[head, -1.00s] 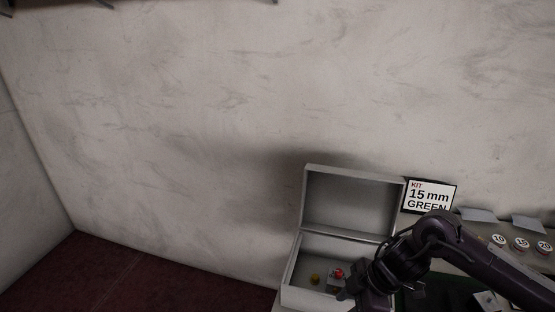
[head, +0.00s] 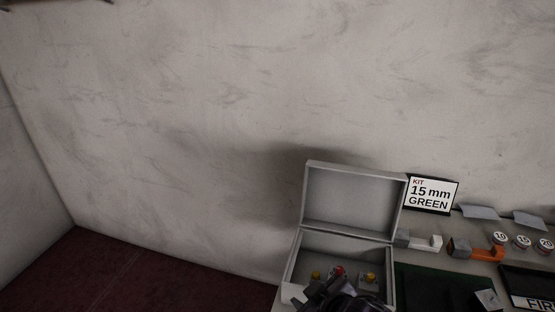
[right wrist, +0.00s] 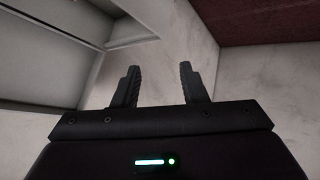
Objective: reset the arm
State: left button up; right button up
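My right gripper (right wrist: 157,82) is open in the right wrist view, its two dark fingers apart with nothing between them. Behind the fingers are a pale wall and, at the left, grey box-like panels. In the head view, a dark part of my right arm (head: 343,293) shows at the bottom edge, in front of the open grey case (head: 350,200). It hides part of the case's front, and its fingertips cannot be made out there. My left gripper is in neither view.
The case holds small parts with yellow and red tops (head: 338,271). To its right are a sign reading "KIT 15 mm GREEN" (head: 431,193), a white-and-grey part (head: 425,241), an orange part (head: 480,251), numbered round labels (head: 522,242), a green mat (head: 430,285) and a black tray (head: 507,272).

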jog(key=s+d+f+m+g+h, duration=0.2)
jog(key=s+d+f+m+g, duration=0.15)
jog(key=s+d, duration=0.3)
jog(key=s+d+f+m+g+h, duration=0.2)
jog(key=s+d+f+m, duration=0.15)
jog(key=s+d, duration=0.3)
notch_tip(320, 180, down, 32)
jog(key=s+f+g+b, duration=0.1)
jog(key=s+b, duration=0.1)
jog(key=s+d+f+b, duration=0.1)
jog(key=s+d+f, duration=0.1)
jog(key=s+f, duration=0.7)
jog(key=s+d+f+g+b, duration=0.1)
jog(key=s+f, duration=0.7)
jog(key=s, duration=0.2)
jog(key=shift+d+f, duration=0.35)
